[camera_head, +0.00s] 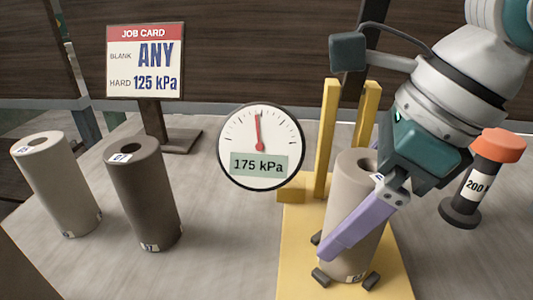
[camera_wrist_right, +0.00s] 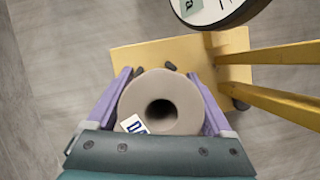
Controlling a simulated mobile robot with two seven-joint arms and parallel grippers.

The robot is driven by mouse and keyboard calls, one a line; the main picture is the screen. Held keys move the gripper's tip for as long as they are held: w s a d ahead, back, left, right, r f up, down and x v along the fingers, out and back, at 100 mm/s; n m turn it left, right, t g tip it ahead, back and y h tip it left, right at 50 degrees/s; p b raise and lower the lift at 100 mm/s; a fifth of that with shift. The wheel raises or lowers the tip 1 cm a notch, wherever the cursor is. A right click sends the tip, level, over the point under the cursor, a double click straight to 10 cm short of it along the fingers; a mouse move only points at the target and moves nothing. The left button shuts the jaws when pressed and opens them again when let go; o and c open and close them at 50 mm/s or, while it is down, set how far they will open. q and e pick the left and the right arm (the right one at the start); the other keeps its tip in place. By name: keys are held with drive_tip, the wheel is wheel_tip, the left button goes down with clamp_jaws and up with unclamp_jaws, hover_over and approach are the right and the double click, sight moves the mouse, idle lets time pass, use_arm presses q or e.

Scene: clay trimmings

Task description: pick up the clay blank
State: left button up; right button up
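A grey-brown hollow clay blank (camera_head: 352,185) stands upright on the yellow stand (camera_head: 295,255), between small dark pegs. My right gripper (camera_head: 345,235) reaches down from the upper right, one purple finger slanting across the blank's front. In the right wrist view the blank (camera_wrist_right: 143,88) sits between the two purple fingers (camera_wrist_right: 160,75), with no clear gap on either side; whether they press on it I cannot tell. Two more blanks stand at the left: a light one (camera_head: 60,190) and a dark one (camera_head: 145,200). My left gripper is not in view.
A round gauge (camera_head: 262,180) reads 175 kPa. A job card (camera_head: 145,80) says blank ANY, hard 125 kPa. Yellow posts (camera_head: 327,140) rise behind the held spot. An orange-capped black weight marked 200 (camera_head: 485,175) stands at the right.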

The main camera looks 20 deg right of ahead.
clamp_jaws()
idle(0.5)
